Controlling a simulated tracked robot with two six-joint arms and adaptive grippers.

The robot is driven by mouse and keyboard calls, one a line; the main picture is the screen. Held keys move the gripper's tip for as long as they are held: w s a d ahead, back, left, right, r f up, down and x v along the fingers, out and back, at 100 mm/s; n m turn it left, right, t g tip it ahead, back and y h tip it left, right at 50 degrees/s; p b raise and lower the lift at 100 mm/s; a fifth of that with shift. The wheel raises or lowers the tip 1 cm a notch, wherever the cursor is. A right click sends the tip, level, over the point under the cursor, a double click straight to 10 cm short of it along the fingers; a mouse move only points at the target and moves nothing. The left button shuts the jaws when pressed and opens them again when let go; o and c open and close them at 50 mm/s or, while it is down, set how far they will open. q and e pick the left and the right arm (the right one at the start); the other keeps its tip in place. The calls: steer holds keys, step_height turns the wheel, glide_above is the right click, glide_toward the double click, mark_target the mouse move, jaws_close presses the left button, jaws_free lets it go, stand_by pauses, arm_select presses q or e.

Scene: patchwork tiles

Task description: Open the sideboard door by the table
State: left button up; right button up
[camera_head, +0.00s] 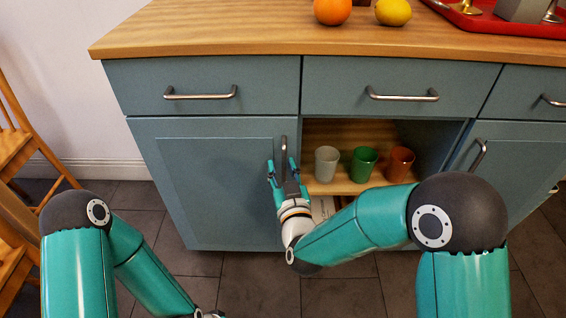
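The sideboard (400,135) is blue-grey with a wooden top. Its left door (200,185), on the side of the wooden furniture at the left edge, looks closed. The door has an upright metal bar handle (284,150) near its right edge. My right gripper (282,163) is at this handle, with its teal fingers apart, one on each side of the bar. I cannot tell whether they touch it.
An open middle compartment holds a white cup (327,164), a green cup (364,163) and an orange-brown cup (399,164). An orange (332,11), a lemon (393,12) and a red tray (490,23) are on top. Wooden furniture (14,150) stands at left. Floor before the left door is mostly clear.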

steer(key=shift+d, duration=0.15)
steer(key=shift+c, duration=0.7)
steer(key=shift+d, duration=0.1)
jaws_close()
